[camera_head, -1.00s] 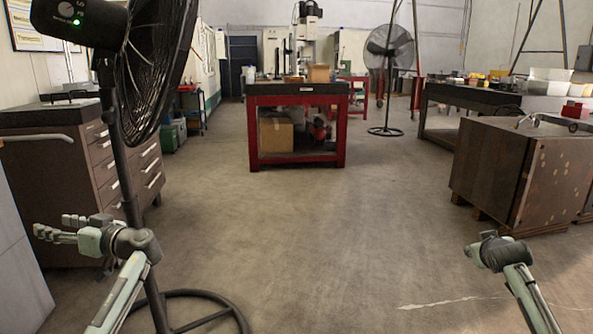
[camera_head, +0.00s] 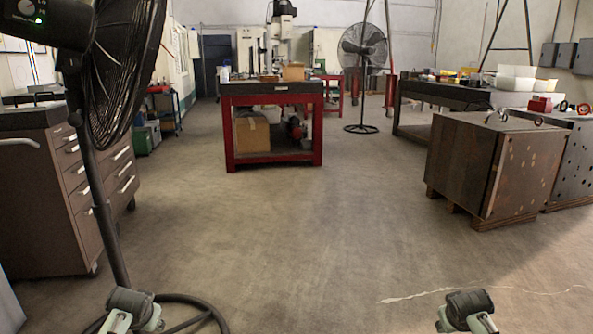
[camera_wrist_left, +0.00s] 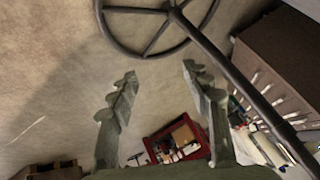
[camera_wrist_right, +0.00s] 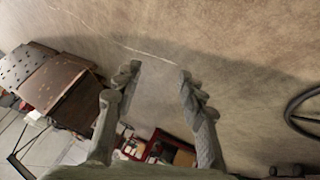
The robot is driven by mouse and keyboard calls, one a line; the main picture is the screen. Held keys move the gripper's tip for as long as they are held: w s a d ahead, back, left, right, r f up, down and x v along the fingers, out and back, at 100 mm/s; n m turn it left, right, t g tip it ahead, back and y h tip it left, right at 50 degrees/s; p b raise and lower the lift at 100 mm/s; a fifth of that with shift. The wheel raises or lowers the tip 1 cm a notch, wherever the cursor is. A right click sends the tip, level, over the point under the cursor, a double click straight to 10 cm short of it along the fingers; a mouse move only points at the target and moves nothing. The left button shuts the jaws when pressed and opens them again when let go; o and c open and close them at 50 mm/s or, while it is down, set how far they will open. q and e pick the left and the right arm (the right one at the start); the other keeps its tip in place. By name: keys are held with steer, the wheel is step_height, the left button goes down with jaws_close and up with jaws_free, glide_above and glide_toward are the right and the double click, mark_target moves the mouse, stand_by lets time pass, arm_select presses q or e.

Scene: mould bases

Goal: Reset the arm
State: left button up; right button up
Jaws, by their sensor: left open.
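My left gripper (camera_wrist_left: 160,72) shows in the left wrist view with its two fingers spread and nothing between them. My right gripper (camera_wrist_right: 158,74) shows in the right wrist view, also with its fingers apart and empty. In the head view my left arm (camera_head: 132,312) is low at the bottom left, in front of the fan's ring base. My right arm (camera_head: 467,312) is low at the bottom right, at about the same height. The fingers of both grippers are hidden or out of frame in the head view.
A black pedestal fan (camera_head: 95,190) with a ring base stands close on the left, beside a brown drawer cabinet (camera_head: 50,200). A red workbench (camera_head: 272,165) stands ahead. Dark mould blocks (camera_head: 490,170) on pallets stand at right. The middle floor is clear.

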arm_select(q)
steer(key=s+d+f+g, duration=0.1)
steer(key=s+d+f, duration=0.2)
steer(key=s, duration=0.8)
steer(key=s+d+f+g+h, duration=0.1)
steer(key=s+d+f, duration=0.3)
steer(key=s, duration=0.7)
steer(key=s+d+f+g+h, duration=0.1)
steer(key=s+d+f, duration=0.2)
steer(key=s+f, duration=0.3)
steer(key=s, duration=0.4)
steer(key=shift+s+d+m, duration=0.35)
steer(key=shift+s+m, duration=0.05)
arm_select(e)
steer(key=s+a+f+g, duration=0.1)
steer(key=s+a+f, duration=0.2)
steer(key=s, duration=0.8)
steer(key=s+a+f+g+y, duration=0.1)
steer(key=s+a+f, duration=0.3)
steer(key=s, duration=0.7)
steer(key=s+a+f+g+y, duration=0.1)
steer(key=s+a+f, duration=0.2)
steer(key=s+f, duration=0.3)
steer(key=s, duration=0.4)
steer(key=shift+s+a+n, duration=0.35)
steer(key=shift+s+n, duration=0.05)
arm_select(q)
steer(key=shift+f, duration=0.1)
arm_select(e)
steer(key=shift+f, duration=0.1)
